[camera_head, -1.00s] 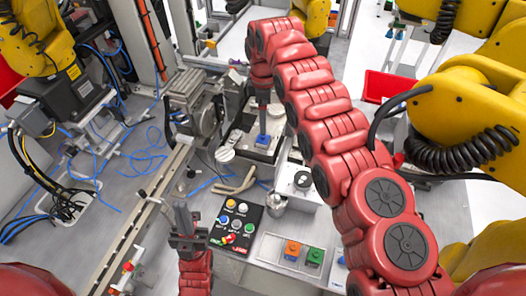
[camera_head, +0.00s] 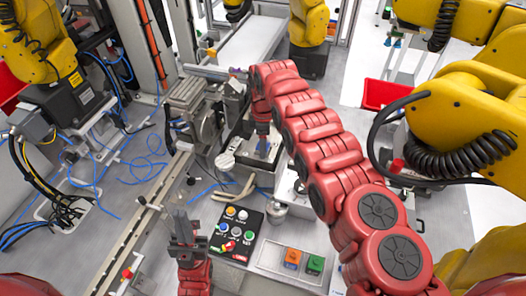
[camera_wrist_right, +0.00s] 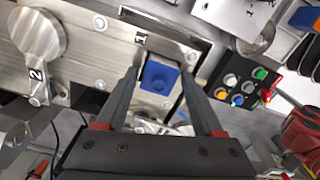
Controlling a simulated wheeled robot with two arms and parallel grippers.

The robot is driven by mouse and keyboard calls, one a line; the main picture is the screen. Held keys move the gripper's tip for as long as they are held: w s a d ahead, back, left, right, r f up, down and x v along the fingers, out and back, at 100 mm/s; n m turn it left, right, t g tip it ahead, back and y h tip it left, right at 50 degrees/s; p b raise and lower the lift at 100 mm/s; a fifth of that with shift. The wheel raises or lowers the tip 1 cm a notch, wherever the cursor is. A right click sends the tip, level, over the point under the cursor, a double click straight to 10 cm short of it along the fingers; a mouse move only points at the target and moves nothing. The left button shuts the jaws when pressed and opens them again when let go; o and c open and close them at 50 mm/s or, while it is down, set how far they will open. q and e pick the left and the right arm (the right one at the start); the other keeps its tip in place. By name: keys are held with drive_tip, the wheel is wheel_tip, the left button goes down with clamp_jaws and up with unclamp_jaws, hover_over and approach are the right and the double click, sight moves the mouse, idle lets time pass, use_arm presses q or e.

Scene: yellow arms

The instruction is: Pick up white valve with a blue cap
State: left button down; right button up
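The valve's blue cap (camera_wrist_right: 160,77) shows from above in the right wrist view, on a metal fixture beside a label "1". The white body is hidden beneath the cap. My right gripper (camera_wrist_right: 158,90) is open, with one dark finger on each side of the cap and a visible gap to it. In the head view my right gripper (camera_head: 263,148) points down at the fixture, and its fingers largely cover the cap. My left gripper (camera_head: 182,226) points up near the button panel, empty; its finger gap is unclear.
A black button panel (camera_head: 236,234) stands front centre, with orange and green blocks (camera_head: 303,260) on a plate to its right. A metal cup (camera_head: 276,212) is nearby. A round metal knob (camera_wrist_right: 38,35) marked "2" is left of the cap. A red bin (camera_head: 391,93) is at the back right.

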clamp_jaws()
